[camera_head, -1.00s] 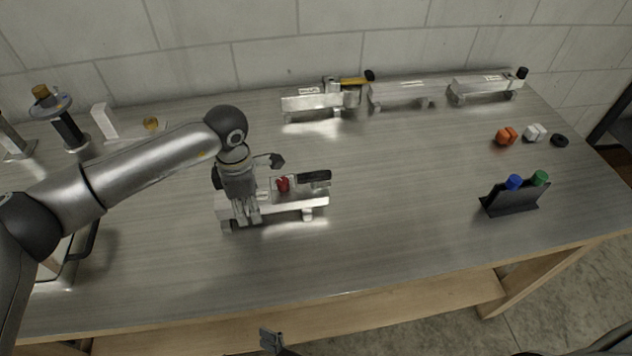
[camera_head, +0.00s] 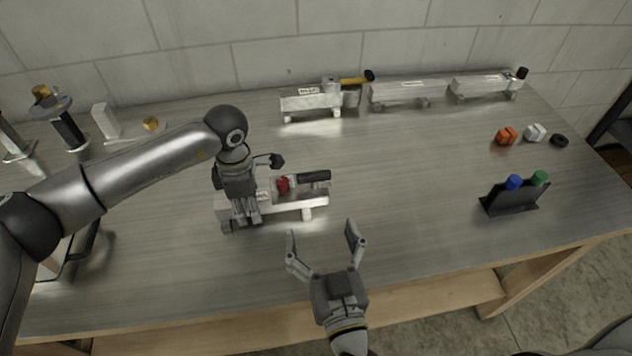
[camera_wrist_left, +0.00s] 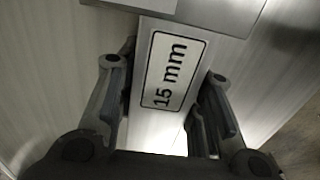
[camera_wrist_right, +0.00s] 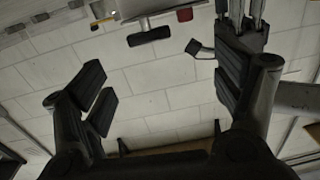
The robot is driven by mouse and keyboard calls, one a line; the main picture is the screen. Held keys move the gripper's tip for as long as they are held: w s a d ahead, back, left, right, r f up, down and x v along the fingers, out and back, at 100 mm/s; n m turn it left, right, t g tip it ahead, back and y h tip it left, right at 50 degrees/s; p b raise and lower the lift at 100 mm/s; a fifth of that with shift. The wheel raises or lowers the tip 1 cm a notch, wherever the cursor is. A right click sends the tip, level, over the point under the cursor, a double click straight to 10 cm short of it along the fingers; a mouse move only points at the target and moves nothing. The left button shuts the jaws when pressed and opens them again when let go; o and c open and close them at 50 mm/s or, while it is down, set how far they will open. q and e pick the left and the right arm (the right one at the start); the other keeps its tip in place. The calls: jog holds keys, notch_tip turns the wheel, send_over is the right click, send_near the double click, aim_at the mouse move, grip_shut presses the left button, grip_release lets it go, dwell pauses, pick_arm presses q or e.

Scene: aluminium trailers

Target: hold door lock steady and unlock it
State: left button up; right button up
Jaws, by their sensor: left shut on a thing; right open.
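The door lock (camera_head: 290,203) is a silver aluminium bar on short feet, with a red part (camera_head: 283,184) and a black handle (camera_head: 314,176) on its right half. My left gripper (camera_head: 246,218) is shut on the bar's left part from above. The left wrist view shows its fingers either side of a "15 mm" label (camera_wrist_left: 172,72). My right gripper (camera_head: 322,232) is open and empty in front of the bar, near the table's front edge. In the right wrist view the black handle (camera_wrist_right: 151,36) and red part (camera_wrist_right: 184,14) show beyond its fingers.
Several similar aluminium units stand along the back, one with a yellow-handled part (camera_head: 355,80). A black stand (camera_head: 512,198) with a blue and a green knob is at right, below small orange, white and black pieces. The table (camera_head: 420,190) between is clear.

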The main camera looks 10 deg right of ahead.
aim_at(315, 180)
jog(key=shift+h, duration=0.5)
jog(key=w, duration=0.4)
jog(key=w+d, duration=0.1)
jog(key=w, duration=0.7)
jog(key=shift+w+d+r, duration=0.1)
jog(key=shift+d, duration=0.05)
jog(key=c, duration=1)
